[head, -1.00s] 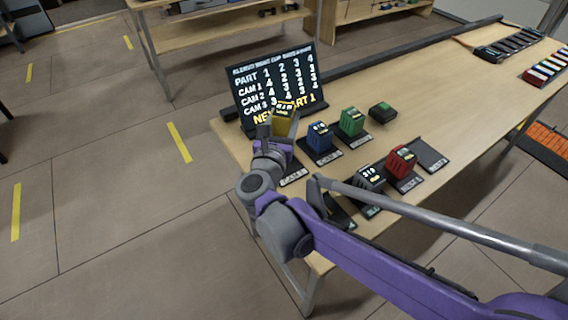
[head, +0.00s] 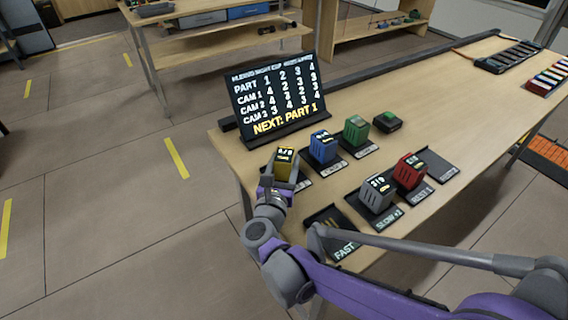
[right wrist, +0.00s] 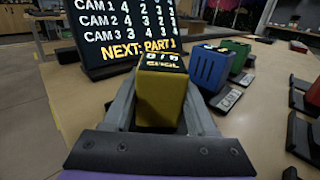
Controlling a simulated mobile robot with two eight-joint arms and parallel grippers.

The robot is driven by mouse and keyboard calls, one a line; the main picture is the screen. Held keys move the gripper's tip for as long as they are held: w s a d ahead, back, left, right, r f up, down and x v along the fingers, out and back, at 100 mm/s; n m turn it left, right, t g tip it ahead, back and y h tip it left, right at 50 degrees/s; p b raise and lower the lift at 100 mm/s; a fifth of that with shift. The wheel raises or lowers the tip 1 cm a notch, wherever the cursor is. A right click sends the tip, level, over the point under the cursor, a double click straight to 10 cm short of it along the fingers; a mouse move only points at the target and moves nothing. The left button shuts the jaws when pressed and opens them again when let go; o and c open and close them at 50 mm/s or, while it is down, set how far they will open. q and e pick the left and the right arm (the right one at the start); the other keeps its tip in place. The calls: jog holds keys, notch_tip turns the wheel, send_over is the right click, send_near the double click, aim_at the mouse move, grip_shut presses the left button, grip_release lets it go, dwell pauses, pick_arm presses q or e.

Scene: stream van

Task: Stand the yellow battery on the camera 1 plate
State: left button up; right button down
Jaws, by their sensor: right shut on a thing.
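My right gripper (head: 280,177) is shut on the yellow battery (head: 286,160), which is upright at the near left corner of the table. In the right wrist view the yellow battery (right wrist: 161,95) stands between the two fingers, its lit top display showing. The camera 1 plate (head: 304,183) is mostly hidden by the battery and gripper; only its right edge shows. I cannot tell whether the battery touches the plate. My left gripper is out of view.
The blue battery (head: 323,147) and green battery (head: 356,130) stand on plates to the right. A grey battery (head: 377,193) and red battery (head: 410,172) stand nearer. The FAST plate (head: 323,218) is empty. The schedule board (head: 273,103) rises close behind the yellow battery.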

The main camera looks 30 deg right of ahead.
jog(key=shift+f, duration=0.15)
jog(key=shift+c, duration=1)
grip_release()
jog(key=shift+r, duration=0.2)
jog(key=shift+s+a, duration=0.2)
jog(key=shift+s, duration=0.05)
jog(key=p+v, duration=0.1)
jog(key=v, duration=1)
jog(key=shift+s+a+p, duration=0.15)
jog(key=shift+s+p, duration=0.05)
jog(key=shift+p, duration=0.2)
